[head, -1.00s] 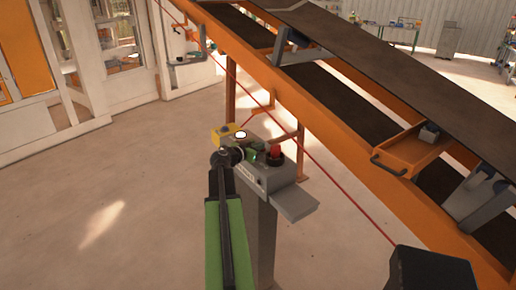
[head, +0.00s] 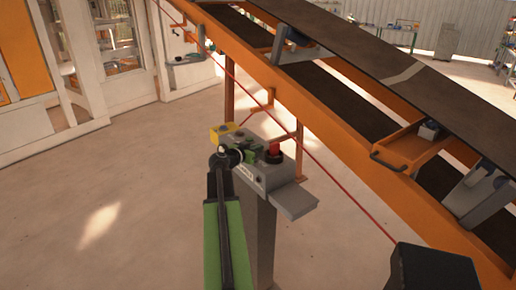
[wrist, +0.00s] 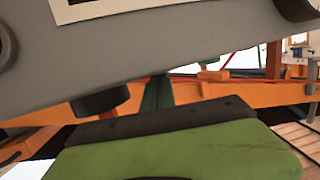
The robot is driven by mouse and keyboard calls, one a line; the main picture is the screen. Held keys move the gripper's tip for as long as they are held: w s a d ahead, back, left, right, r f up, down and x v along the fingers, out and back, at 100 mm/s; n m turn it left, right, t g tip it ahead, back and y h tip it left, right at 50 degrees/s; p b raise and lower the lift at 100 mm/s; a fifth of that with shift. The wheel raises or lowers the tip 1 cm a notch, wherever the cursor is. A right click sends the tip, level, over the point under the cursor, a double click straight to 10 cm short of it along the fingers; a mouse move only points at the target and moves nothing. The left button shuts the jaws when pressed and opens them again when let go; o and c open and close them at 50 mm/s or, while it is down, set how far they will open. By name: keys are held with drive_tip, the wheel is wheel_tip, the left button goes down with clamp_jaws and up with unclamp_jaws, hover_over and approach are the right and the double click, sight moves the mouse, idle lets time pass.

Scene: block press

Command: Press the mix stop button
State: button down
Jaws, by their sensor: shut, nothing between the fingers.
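A grey control box (head: 282,177) stands on a grey pedestal beside the conveyor. On its top are a red button (head: 273,150) on a dark base and, at the far left, a yellow housing (head: 217,133). Labels are too small to read, so I cannot tell which button is mix stop. My gripper (head: 250,154) is shut, its green fingers over the left part of the box top, left of the red button. In the wrist view the fingers (wrist: 158,92) reach to the grey panel (wrist: 200,55), beside a dark round knob (wrist: 101,101). Contact with a button is hidden.
An orange-framed conveyor (head: 345,122) runs diagonally behind the box, with a red cord (head: 330,178) along it. A grey shelf (head: 294,201) juts from the box's right side. Open floor (head: 110,190) lies to the left.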

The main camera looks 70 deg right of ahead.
drive_tip(key=r+p, duration=0.4)
drive_tip(key=r, duration=0.1)
drive_tip(key=shift+w+a+p, duration=0.1)
drive_tip(key=shift+a+p, duration=0.25)
drive_tip(key=shift+p, duration=0.05)
drive_tip(key=p+v, duration=0.1)
drive_tip(key=v, duration=0.8)
drive_tip(key=shift+f, duration=0.35)
drive_tip(key=shift+a, duration=0.15)
